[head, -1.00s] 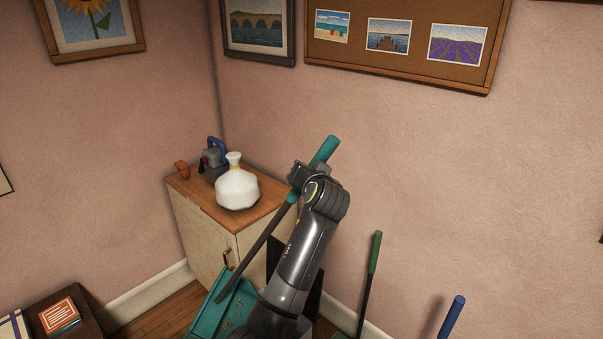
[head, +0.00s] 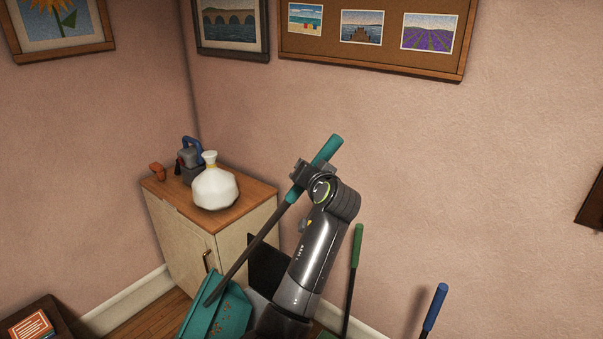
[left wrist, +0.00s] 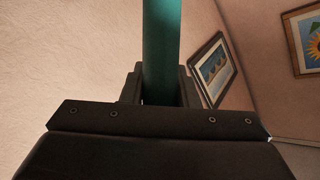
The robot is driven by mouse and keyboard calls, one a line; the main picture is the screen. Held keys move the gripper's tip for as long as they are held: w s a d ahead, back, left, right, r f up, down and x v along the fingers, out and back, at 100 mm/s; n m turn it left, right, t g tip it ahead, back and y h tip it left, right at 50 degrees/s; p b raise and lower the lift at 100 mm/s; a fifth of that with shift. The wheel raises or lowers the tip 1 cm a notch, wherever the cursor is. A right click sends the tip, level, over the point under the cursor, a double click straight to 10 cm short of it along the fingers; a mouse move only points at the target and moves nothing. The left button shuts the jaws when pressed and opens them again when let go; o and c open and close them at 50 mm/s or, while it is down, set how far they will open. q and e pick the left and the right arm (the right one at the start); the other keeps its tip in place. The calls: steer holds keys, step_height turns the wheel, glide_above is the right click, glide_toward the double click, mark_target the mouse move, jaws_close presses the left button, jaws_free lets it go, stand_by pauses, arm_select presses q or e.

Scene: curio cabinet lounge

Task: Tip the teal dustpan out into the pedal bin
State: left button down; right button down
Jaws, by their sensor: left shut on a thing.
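My left gripper (head: 303,180) is shut on the teal grip of the dustpan's long handle (head: 326,151). The handle slopes down left, along a dark shaft, to the teal pan (head: 232,312) at the bottom of the head view. Small brown crumbs lie in the pan. The left wrist view shows the teal handle (left wrist: 161,50) between the jaws (left wrist: 160,92). A dark panel (head: 267,268) stands behind my forearm; I cannot tell whether it belongs to the pedal bin. No bin is clearly visible. My right gripper is out of view.
A wooden cabinet (head: 180,237) in the corner bears a white vase (head: 214,188), a blue-handled grey object (head: 190,160) and an orange item (head: 157,172). Upright green (head: 356,248) and blue (head: 436,305) handles stand by the right wall. A book (head: 31,328) lies at lower left.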

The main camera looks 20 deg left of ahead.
arm_select(q)
steer(key=w+d+f+m+b, duration=0.1)
steer(key=d+f+b, duration=0.3)
steer(key=d+b, duration=0.2)
steer(key=w+d+f+m+y+b, duration=0.1)
steer(key=d+f+b, duration=0.3)
steer(key=d+b, duration=0.3)
steer(key=shift+d, duration=1.3)
stand_by(0.6)
stand_by(1.1)
